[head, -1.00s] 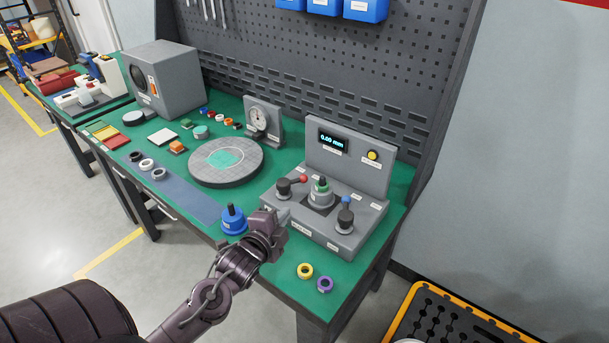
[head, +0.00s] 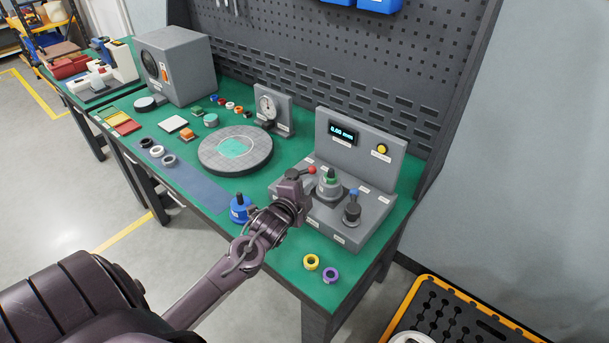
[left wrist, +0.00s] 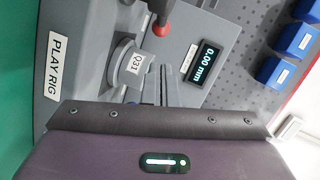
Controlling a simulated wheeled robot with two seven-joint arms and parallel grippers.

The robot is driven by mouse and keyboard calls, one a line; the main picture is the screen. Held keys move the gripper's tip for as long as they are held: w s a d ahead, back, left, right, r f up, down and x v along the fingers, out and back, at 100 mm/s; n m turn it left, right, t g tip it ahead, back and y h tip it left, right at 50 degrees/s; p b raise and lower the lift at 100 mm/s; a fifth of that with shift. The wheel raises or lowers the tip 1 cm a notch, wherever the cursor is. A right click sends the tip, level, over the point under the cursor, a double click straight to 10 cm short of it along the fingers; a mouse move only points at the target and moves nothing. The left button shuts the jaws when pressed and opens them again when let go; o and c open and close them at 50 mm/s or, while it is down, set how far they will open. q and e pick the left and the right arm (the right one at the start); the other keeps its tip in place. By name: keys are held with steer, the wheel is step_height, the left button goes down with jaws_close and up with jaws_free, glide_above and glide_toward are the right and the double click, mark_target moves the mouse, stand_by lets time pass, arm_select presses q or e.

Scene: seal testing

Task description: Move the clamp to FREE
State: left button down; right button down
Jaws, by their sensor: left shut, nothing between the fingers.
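The grey play rig (head: 372,230) stands at the right of the bench. It has a red-knobbed lever (head: 311,169) at left, a grey part with a green top (head: 330,184) in the middle, and a blue-knobbed lever (head: 353,205) at right. I cannot read which lever is the clamp. My left gripper (head: 303,181) is shut and empty, over the rig's left side by the red knob, hiding that lever's base. In the left wrist view the fingers (left wrist: 160,88) are together beside the grey part labelled Q31 (left wrist: 130,64); the red knob (left wrist: 161,28) is beyond.
The display (head: 342,132) reads 0.00 mm, with a yellow button (head: 381,149) beside it. A blue part (head: 240,207) stands left of my wrist. Yellow (head: 311,261) and purple (head: 330,275) rings lie at the front edge. A round plate (head: 236,165) is at left.

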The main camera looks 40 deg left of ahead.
mark_target(310, 171)
arm_select(q)
steer(key=w+a, duration=0.1)
steer(key=w, duration=0.1)
steer(key=w+a+f+p, duration=0.1)
steer(key=shift+w+a, duration=0.1)
steer(key=shift+w, duration=0.25)
steer(key=shift+w+a+f, duration=0.35)
steer(key=shift+a+f, duration=0.1)
steer(key=shift+a, duration=0.2)
